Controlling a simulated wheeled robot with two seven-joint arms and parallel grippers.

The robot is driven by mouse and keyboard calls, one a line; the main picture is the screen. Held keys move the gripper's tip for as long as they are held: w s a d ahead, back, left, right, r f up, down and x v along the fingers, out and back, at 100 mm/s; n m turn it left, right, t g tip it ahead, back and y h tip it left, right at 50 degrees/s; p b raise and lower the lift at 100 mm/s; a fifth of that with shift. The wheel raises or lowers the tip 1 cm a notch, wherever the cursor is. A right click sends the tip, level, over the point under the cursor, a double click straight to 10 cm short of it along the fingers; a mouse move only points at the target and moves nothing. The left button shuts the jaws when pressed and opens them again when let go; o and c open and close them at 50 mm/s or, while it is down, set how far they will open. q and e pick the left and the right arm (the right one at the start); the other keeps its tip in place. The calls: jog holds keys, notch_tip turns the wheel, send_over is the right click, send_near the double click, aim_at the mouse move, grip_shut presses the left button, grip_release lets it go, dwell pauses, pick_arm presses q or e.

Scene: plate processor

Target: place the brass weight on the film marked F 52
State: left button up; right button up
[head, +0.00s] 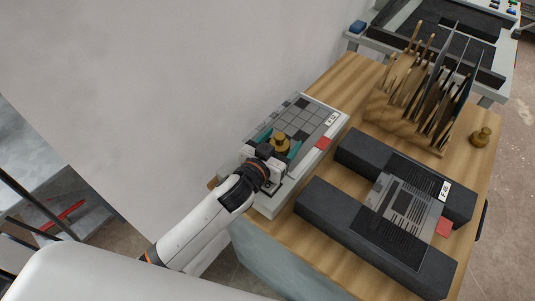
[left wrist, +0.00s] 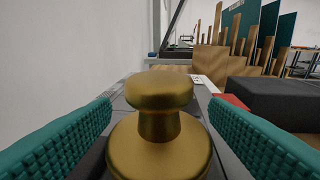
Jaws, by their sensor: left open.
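A brass weight (head: 281,140) with a round knob stands upright over the gridded film (head: 309,117) on the pale box at the table's left. The film's label appears to read F 52. My left gripper (head: 277,148) is open, with its teal fingers on either side of the weight. In the left wrist view the weight (left wrist: 159,140) stands between the spread fingers (left wrist: 160,108), with a gap beside its knob. The underside of the weight is hidden, so its contact with the film cannot be seen. My right gripper is not in view.
A second brass weight (head: 481,138) stands at the table's right edge. A wooden rack (head: 408,122) of upright plates stands behind. A white wall (head: 180,80) rises close on the left.

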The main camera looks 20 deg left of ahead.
pick_arm(q)
jog(key=v, duration=1)
jog(key=shift+s+a+b, duration=0.15)
jog(key=shift+s+b, duration=0.2)
jog(key=shift+b, duration=0.05)
